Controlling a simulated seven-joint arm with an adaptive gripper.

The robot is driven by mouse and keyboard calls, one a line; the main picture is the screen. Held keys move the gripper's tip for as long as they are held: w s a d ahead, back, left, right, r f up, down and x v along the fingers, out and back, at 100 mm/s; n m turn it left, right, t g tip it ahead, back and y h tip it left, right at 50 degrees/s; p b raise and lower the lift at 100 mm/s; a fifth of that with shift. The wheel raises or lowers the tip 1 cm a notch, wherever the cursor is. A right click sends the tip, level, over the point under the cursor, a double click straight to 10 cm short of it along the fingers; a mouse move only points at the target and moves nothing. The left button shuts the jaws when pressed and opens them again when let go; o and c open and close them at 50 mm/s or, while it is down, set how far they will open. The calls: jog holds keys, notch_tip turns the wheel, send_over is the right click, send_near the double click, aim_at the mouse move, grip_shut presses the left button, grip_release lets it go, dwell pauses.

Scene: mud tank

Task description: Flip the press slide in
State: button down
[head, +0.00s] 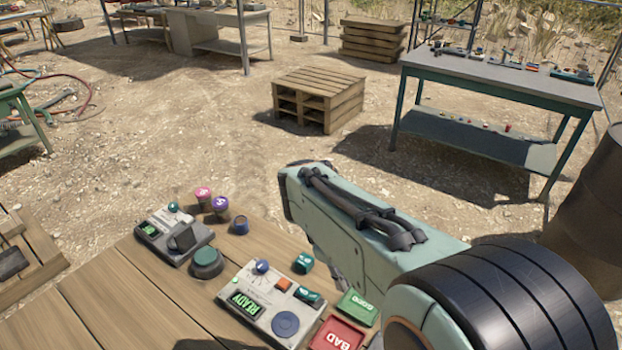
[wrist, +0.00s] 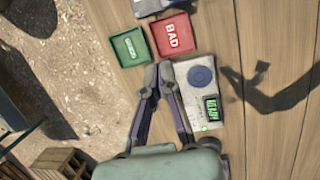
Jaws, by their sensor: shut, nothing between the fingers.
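A grey box with a lit READY display (head: 243,302) stands on the wooden table. It carries a blue round disc (head: 285,324), an orange block (head: 284,285), a small blue knob (head: 262,267) and a dark teal piece (head: 307,294). I cannot tell which part is the press slide. In the wrist view the box's blue disc (wrist: 201,76) and lit display (wrist: 211,108) show. My gripper (wrist: 159,69) is shut and empty, its fingertips over the box's edge beside the disc, covering part of the box; contact cannot be told. In the head view my arm mostly hides the fingers.
A green tray (wrist: 142,60) and red BAD tray (wrist: 159,46) lie close to the fingertips. Bare planks (head: 130,290) lie at the table's left front.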

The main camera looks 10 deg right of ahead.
notch_tip(320, 180, down, 8)
jog(key=w+a+g, duration=0.1)
jog(key=a+g, duration=0.1)
jog(key=shift+a+f+n+g+h, duration=0.25)
jog(key=shift+n+g+h, duration=0.05)
jog(key=shift+n, duration=0.1)
jog(key=x, duration=0.9)
jog(key=shift+s+d+f, duration=0.1)
jog(key=shift+s+f, duration=0.05)
jog(key=shift+f, duration=0.25)
jog(key=shift+s+d, duration=1.1)
jog(key=shift+d, duration=0.1)
jog(key=shift+s+d, duration=0.25)
jog(key=shift+s, duration=0.05)
